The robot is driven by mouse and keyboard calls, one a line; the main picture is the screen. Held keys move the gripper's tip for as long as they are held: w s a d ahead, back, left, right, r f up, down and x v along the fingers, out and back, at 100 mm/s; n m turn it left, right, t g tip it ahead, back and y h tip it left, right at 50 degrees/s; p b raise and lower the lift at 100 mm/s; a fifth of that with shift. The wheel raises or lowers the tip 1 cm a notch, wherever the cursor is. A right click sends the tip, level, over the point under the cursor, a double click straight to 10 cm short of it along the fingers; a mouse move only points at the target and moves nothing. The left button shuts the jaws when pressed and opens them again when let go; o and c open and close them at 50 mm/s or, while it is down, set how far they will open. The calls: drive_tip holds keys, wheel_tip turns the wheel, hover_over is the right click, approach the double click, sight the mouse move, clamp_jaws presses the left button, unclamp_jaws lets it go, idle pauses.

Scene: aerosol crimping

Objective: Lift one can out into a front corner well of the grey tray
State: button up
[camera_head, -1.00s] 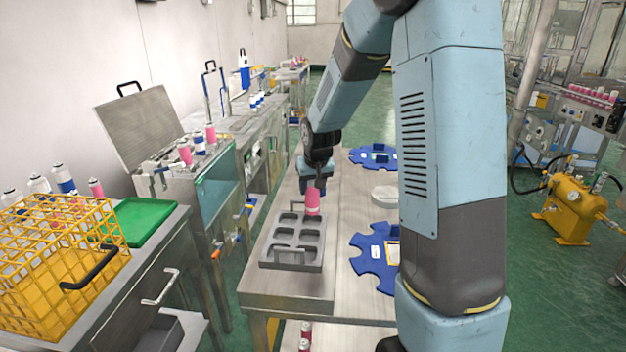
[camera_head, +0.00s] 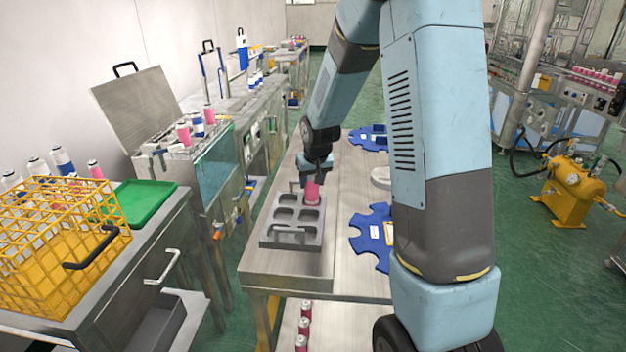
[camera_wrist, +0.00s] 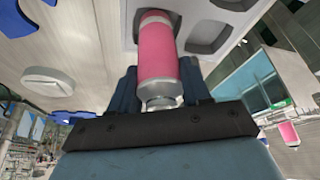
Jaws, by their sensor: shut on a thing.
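My gripper (camera_head: 316,172) is shut on the upper end of a pink can (camera_head: 312,192) and holds it upright. The can is at the far right well of the grey tray (camera_head: 262,240), on the metal table. In the wrist view the pink can (camera_wrist: 158,50) sits between my dark blue fingers (camera_wrist: 157,88), its silver neck toward the palm. Its base reaches the well in the grey tray (camera_wrist: 226,10); whether it touches the floor of the well is hidden. The other wells look empty.
A blue star wheel (camera_head: 372,238) and a pale disc (camera_head: 381,178) lie right of the tray. Left stand a yellow wire crate (camera_head: 60,240), a green tray (camera_head: 142,205) and an open-lidded bath (camera_head: 215,172) with cans. Cans stand on the shelf below (camera_head: 304,325).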

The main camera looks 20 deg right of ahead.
drive_tip(key=shift+f, duration=0.35)
idle(0.5)
drive_tip(key=o, duration=1.4)
drive_tip(key=shift+r, duration=0.15)
drive_tip(key=v, duration=1.3)
drive_tip(key=shift+s+r, duration=0.15)
